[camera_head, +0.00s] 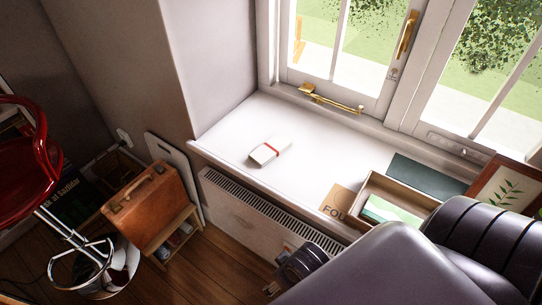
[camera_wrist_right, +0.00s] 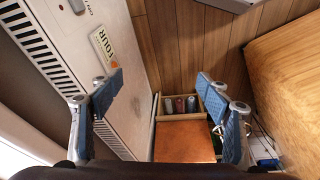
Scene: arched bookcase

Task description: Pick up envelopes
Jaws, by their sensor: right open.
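In the head view my dark arm covers the lower right. My left gripper is not in view.
A wooden tray (camera_head: 369,187) with papers, a lettered card (camera_head: 338,203), a dark green flat item (camera_head: 425,176) and a framed leaf picture (camera_head: 503,190) crowd the sill's right. A radiator (camera_head: 250,215) is below. A brown suitcase (camera_head: 147,203) stands left. The sill around the bundle is clear.

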